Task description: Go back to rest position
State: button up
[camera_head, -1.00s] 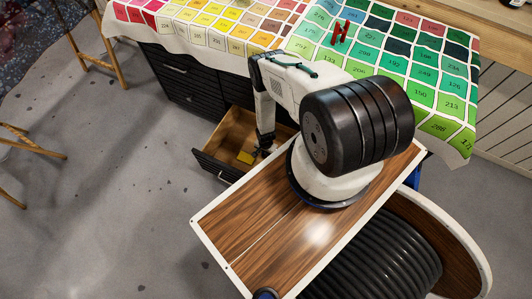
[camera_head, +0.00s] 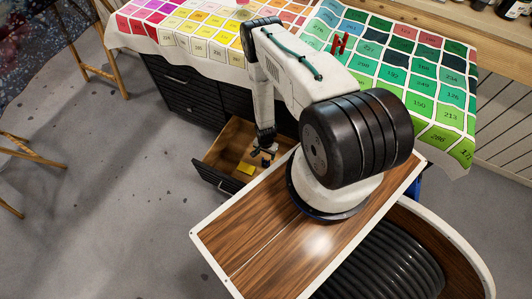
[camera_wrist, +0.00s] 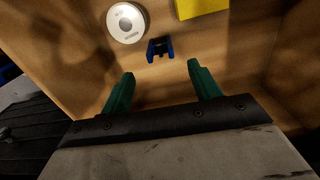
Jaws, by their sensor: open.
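My gripper (camera_wrist: 162,86) is open, with its two green fingers apart and nothing between them. In the head view my gripper (camera_head: 262,154) is at the open wooden drawer (camera_head: 222,150), over its inside. In the wrist view the drawer floor (camera_wrist: 75,60) lies beyond the fingertips. A white round disc (camera_wrist: 127,22), a small dark blue piece (camera_wrist: 160,48) and a yellow block (camera_wrist: 200,7) lie in it, apart from the fingers. The yellow block also shows in the head view (camera_head: 245,168).
The dark cabinet (camera_head: 185,92) stands under a table with a numbered colour-chart cloth (camera_head: 380,70). A red H-shaped object (camera_head: 340,43) and a pink-topped item (camera_head: 243,10) are on it. Wooden stools (camera_head: 25,163) stand at left. The grey floor (camera_head: 110,200) is clear.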

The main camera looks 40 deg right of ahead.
jog(key=shift+r, duration=0.3)
